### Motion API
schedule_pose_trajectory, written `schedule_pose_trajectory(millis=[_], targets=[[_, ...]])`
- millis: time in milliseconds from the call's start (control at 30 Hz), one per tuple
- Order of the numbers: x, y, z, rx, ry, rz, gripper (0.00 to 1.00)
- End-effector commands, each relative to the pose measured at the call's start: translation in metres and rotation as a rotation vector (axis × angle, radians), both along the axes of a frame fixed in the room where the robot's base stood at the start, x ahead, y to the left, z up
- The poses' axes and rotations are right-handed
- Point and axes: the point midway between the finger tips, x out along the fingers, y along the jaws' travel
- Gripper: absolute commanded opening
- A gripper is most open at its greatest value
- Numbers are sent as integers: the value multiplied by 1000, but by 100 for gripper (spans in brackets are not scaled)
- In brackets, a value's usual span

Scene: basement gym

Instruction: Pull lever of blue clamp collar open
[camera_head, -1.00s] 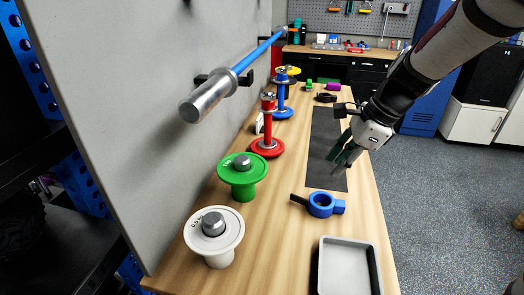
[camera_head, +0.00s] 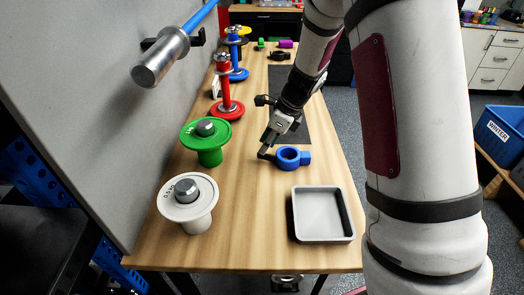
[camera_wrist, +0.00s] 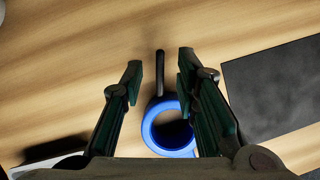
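In the head view my gripper (camera_head: 266,150) is low over the lever end of the collar, and the lever is largely hidden.
A grey tray (camera_head: 347,215) sits at the front right. A green spool (camera_head: 207,150) and a white spool (camera_head: 190,215) stand at the left, with a red stand (camera_head: 228,108) behind. The dark mat (camera_head: 292,110) lies beyond the collar.

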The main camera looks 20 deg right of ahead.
Motion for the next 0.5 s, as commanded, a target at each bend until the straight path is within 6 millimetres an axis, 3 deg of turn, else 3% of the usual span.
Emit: schedule_pose_trajectory(millis=[200, 500], targets=[[6, 9, -28, 0, 2, -1, 28], [9, 12, -36, -1, -1, 1, 28]])
